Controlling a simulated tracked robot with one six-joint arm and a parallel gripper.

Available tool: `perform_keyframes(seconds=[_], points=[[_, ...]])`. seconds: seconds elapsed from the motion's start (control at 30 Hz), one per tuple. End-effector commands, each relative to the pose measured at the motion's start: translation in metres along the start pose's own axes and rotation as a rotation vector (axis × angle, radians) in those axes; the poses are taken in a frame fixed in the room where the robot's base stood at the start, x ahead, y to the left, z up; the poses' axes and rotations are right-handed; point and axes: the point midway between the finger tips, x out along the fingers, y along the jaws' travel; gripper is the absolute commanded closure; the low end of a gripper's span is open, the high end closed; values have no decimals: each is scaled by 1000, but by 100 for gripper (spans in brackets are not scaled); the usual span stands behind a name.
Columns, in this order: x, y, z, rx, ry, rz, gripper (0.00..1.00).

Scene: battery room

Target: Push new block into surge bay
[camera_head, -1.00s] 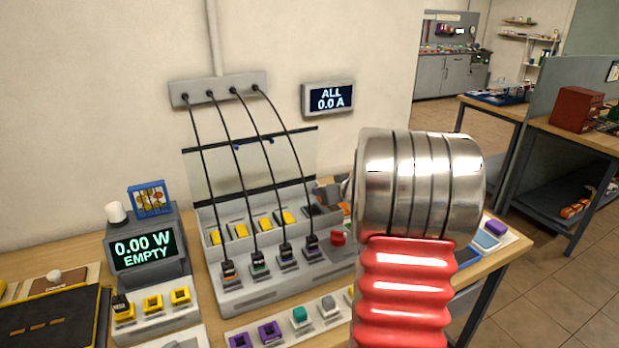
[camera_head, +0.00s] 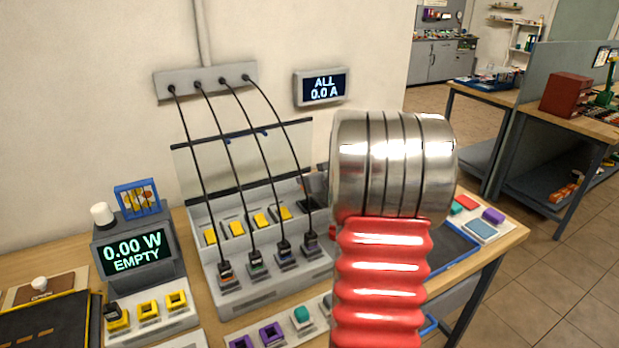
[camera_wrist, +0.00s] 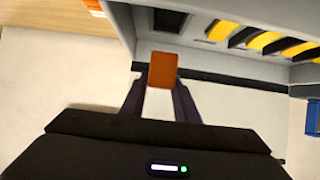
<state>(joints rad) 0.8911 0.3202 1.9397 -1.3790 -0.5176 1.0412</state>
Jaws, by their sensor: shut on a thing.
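In the wrist view, my gripper (camera_wrist: 160,85) is shut on an orange block (camera_wrist: 163,68), which sticks out beyond the fingertips. Ahead of it is the grey rack with a dark recess (camera_wrist: 170,21), and black-and-yellow parts beside that. The block looks short of the recess, but I cannot tell the exact gap. In the head view, the grey rack (camera_head: 255,298) has a row of yellow blocks (camera_head: 261,220) and a dark bay (camera_head: 314,188) at its right end. My silver and red arm hides my gripper and the orange block there.
Black cables (camera_head: 262,150) hang from a wall box (camera_head: 205,80) to plugs on the rack's front. A tester (camera_head: 140,250) reading "0.00 W EMPTY" stands left. Small coloured parts (camera_head: 271,333) lie in front; a tray (camera_head: 481,230) is at right.

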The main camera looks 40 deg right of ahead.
Motion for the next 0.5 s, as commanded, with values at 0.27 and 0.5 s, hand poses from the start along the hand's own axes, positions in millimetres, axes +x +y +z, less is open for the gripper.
perform_keyframes(seconds=[0.27,0.5], points=[[10,1,19,3,-1,1,96],[20,1,36,2,-1,0,96]])
